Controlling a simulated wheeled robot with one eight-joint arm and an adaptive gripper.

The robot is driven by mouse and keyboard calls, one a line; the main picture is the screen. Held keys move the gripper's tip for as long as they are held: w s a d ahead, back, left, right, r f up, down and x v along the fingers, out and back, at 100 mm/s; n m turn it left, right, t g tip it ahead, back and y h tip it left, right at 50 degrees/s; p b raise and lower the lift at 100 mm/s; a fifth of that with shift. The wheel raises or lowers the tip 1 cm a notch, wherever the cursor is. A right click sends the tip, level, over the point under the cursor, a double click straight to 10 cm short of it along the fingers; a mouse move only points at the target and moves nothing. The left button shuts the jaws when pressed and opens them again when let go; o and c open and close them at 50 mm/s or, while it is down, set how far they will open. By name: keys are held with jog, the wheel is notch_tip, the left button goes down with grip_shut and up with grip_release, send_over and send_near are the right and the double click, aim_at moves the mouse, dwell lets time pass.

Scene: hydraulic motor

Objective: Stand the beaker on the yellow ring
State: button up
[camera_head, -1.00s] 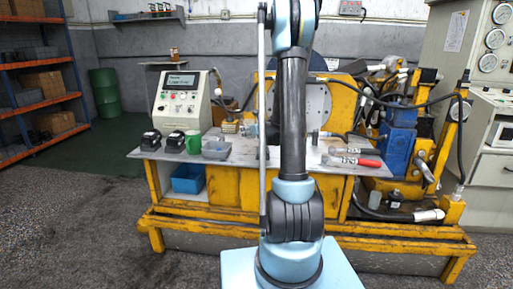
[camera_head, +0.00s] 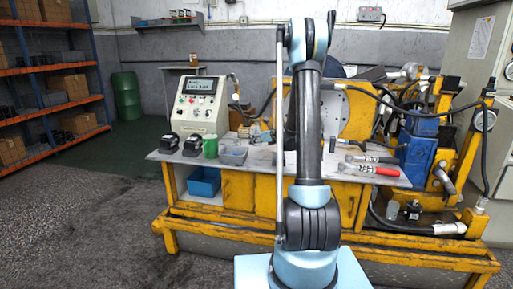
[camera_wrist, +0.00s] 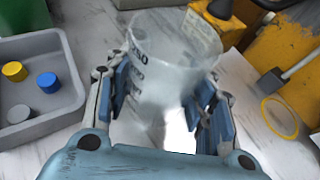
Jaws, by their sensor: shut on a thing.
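The clear beaker (camera_wrist: 165,65), with dark printed marks, is between the blue finger pads of my gripper (camera_wrist: 165,105) in the wrist view. My gripper is shut on it. The beaker is tilted in this picture, and its lower part is partly hidden by my gripper. The yellow ring (camera_wrist: 280,117) lies flat on the table to the right of my gripper, apart from the beaker.
A grey tray (camera_wrist: 70,97) with a yellow, a blue and a grey cap stands at the left in the wrist view. A hammer-like tool (camera_wrist: 285,75) lies beyond the ring.

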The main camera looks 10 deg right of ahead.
aim_at(260, 144)
jog(key=shift+f, duration=1.85)
jog(key=o, duration=1.1)
